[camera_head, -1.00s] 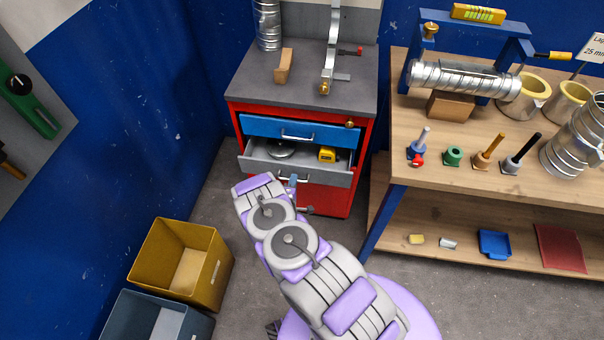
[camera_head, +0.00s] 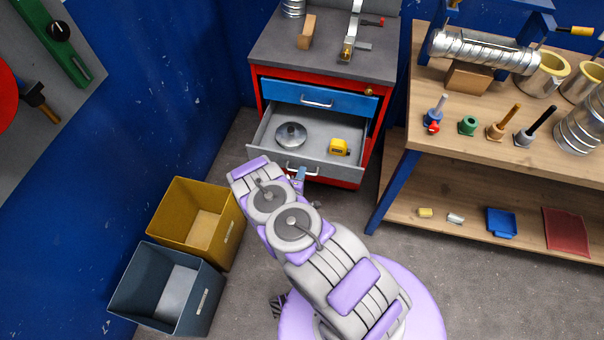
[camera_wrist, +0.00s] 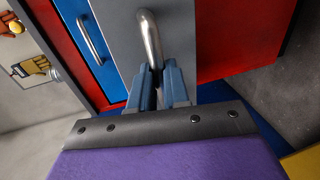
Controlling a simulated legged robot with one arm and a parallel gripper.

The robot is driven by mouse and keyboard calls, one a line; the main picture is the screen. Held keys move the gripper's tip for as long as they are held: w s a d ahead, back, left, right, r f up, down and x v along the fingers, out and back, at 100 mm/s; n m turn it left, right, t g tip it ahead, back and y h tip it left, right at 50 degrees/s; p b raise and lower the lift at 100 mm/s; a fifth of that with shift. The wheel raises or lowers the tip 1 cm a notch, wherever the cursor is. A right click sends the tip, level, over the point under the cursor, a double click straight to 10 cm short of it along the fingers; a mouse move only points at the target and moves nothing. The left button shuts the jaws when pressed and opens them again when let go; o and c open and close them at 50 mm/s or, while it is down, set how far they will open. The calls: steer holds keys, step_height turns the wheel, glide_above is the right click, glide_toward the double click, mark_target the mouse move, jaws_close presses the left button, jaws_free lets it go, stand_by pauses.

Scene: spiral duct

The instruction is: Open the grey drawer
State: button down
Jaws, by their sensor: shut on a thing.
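The grey drawer (camera_head: 346,158) stands well out of the red cabinet (camera_head: 255,90), below the shut blue drawer (camera_head: 318,95). Inside it lie a round metal disc (camera_head: 291,134) and a yellow tape measure (camera_head: 339,147). My gripper (camera_head: 300,176) is at the drawer's front, partly hidden by my arm in the head view. In the wrist view my gripper (camera_wrist: 160,88) is shut on the metal handle (camera_wrist: 149,34) of the grey drawer front (camera_wrist: 181,35). The bar of the handle passes between the blue fingers.
An ochre bin (camera_head: 179,237) and a dark grey bin (camera_head: 136,297) stand on the floor at left. A wooden workbench (camera_head: 414,96) with a blue leg (camera_head: 393,190) stands at right. Bare floor (camera_head: 440,270) shows at lower right.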

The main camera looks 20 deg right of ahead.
steer(key=shift+w+a, duration=0.1)
steer(key=shift+a, duration=0.2)
steer(key=c, duration=1.3)
jaws_free()
steer(key=shift+f, duration=0.15)
steer(key=shift+o, duration=1)
steer(key=shift+d, duration=0.1)
steer(key=p+v, duration=0.2)
steer(key=v, duration=1.5)
steer(key=shift+p, duration=0.3)
